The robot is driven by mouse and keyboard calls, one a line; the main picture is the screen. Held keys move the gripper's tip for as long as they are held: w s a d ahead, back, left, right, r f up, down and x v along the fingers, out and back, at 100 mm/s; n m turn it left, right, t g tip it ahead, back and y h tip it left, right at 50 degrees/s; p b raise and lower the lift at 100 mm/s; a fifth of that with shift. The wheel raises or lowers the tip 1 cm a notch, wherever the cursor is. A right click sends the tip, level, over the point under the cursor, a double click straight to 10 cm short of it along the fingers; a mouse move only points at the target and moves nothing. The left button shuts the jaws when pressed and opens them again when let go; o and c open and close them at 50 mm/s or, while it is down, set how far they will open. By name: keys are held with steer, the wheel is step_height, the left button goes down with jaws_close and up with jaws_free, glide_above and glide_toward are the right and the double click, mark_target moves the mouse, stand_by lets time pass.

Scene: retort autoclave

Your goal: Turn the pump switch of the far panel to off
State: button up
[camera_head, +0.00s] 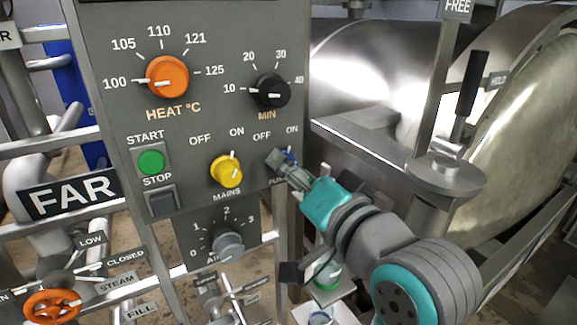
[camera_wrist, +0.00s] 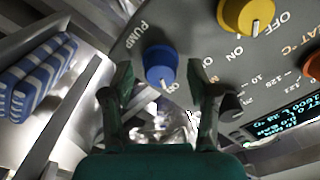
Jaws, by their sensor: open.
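The far panel (camera_head: 205,115) is a grey control board beside a "FAR" sign. Its blue pump switch (camera_wrist: 161,65) shows in the wrist view between and ahead of my fingertips, with its white pointer toward the label that appears to read ON. In the head view only a bit of the blue switch (camera_head: 289,155) shows behind my gripper (camera_head: 278,162), which also covers part of the PUMP label. My gripper (camera_wrist: 158,78) is open and empty, one finger to each side of the switch in the picture. I cannot tell whether the fingertips reach around it.
The yellow mains knob (camera_head: 227,171) is close to the left of the pump switch. The black MIN knob (camera_head: 270,91) and orange heat knob (camera_head: 167,76) are above. A post with a black lever (camera_head: 470,98) and the steel vessel (camera_head: 385,70) stand to the right.

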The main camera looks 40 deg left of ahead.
steer(key=shift+x, duration=0.85)
jaws_close()
steer(key=shift+n, duration=0.4)
steer(key=n, duration=0.5)
steer(key=shift+n, duration=0.4)
steer(key=n, duration=0.5)
steer(key=shift+n, duration=0.3)
